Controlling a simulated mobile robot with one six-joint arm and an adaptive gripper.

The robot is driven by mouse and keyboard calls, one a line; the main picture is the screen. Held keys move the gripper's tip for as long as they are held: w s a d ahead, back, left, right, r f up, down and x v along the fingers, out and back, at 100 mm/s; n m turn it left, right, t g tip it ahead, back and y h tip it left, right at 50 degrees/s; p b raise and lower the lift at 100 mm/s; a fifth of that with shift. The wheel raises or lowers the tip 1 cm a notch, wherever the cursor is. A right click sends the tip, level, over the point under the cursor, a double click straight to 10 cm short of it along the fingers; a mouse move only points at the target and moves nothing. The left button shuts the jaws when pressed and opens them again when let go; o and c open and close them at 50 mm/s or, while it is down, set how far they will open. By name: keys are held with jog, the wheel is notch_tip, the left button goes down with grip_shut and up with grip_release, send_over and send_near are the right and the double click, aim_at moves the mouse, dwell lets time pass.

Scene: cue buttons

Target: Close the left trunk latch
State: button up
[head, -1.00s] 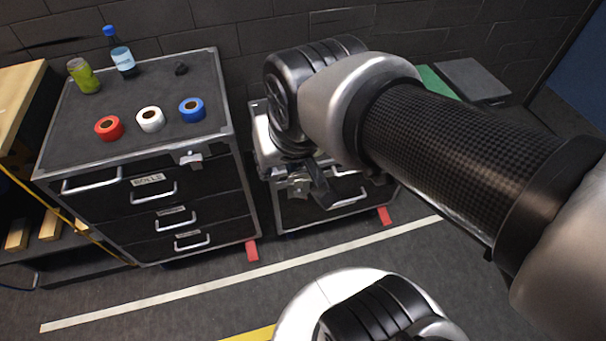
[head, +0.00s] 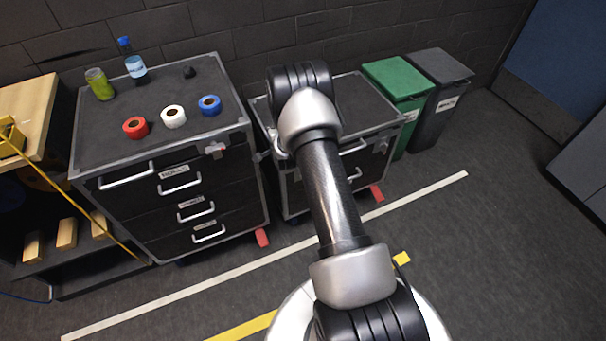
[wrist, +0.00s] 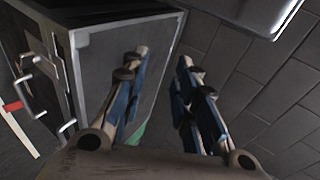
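The trunk (head: 365,100) is the lower black case with metal edges, in the middle of the head view. Its front carries silver hardware. A metal-edged case (wrist: 100,70) stands behind and left of the fingers. The head view hides the gripper behind my arm.
A green bin (head: 398,80) and a grey bin (head: 440,70) stand right. The floor in front is open.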

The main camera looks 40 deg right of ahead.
jog(key=s+d+f+m+t+h, duration=0.1)
jog(key=s+d+f+m, duration=0.2)
jog(key=f, duration=0.5)
jog(key=s+f+m+h, duration=0.1)
jog(key=s+f+m, duration=0.1)
jog(key=s+f, duration=0.4)
jog(key=s+a+f+m+h+p, duration=0.2)
jog(key=s+f+m, duration=0.3)
jog(key=s+f, duration=0.6)
jog(key=r+b+x, duration=0.1)
jog(key=b+x, duration=0.7)
jog(key=x, duration=0.9)
jog(key=shift+w+a+t, duration=0.2)
jog(key=shift+w+t, duration=0.05)
jog(key=shift+t, duration=0.05)
grip_shut()
